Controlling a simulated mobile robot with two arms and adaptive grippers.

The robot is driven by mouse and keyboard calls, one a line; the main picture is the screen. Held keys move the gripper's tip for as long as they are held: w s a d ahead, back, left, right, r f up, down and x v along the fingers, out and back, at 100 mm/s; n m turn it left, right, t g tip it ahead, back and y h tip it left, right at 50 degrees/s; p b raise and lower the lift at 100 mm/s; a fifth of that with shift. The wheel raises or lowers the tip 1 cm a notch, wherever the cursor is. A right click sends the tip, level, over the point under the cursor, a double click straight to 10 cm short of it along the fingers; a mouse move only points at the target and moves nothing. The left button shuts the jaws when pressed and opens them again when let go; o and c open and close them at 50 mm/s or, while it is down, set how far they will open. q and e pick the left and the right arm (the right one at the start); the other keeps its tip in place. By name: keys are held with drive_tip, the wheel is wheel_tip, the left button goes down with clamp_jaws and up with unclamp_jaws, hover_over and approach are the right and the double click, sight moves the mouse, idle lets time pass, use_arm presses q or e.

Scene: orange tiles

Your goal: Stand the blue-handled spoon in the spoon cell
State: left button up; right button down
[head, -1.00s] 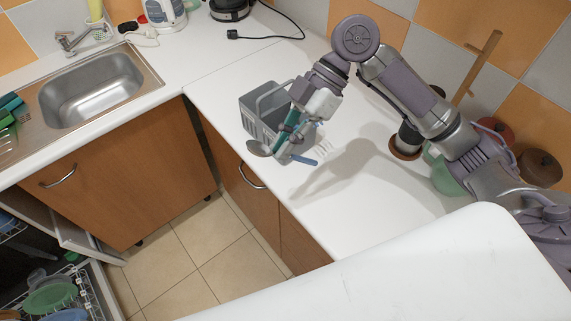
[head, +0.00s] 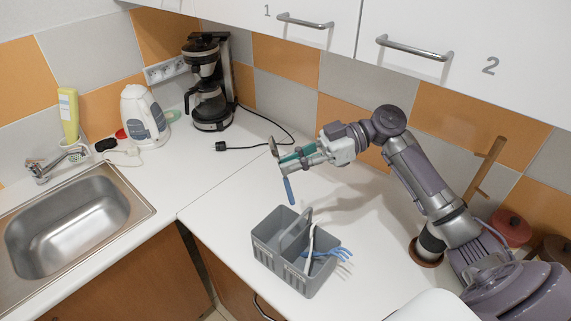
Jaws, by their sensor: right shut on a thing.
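The blue-handled spoon (head: 289,191) is held in the air, its blue handle hanging down and slightly tilted, its dark metal bowl on top. My right gripper (head: 286,158) comes in from the right and is shut on the spoon near its upper part. Its fingers hide the middle of the spoon. The grey cutlery caddy (head: 268,257) with its arched handle stands on the white counter, below the spoon in the picture and apart from it. Which of its cells is the spoon cell I cannot tell. My left gripper is not in view.
Blue-handled forks (head: 337,253) and a white-handled piece (head: 310,245) lean in the caddy's right side. A coffee maker (head: 208,90), a kettle (head: 143,117) and a black cable (head: 262,145) are at the back. The counter (head: 215,205) left of the caddy is clear.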

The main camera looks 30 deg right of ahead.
sight(288, 187)
drive_tip(key=shift+f, duration=0.65)
wheel_tip(288, 187, down, 3)
drive_tip(key=shift+w+r+b, duration=0.1)
drive_tip(key=shift+b, duration=0.75)
drive_tip(key=shift+f+b, duration=0.55)
drive_tip(key=shift+f, duration=0.8)
wheel_tip(288, 187, down, 7)
drive_tip(key=b, duration=0.7)
drive_tip(key=shift+r, duration=0.15)
drive_tip(key=c, duration=1.2)
unclamp_jaws()
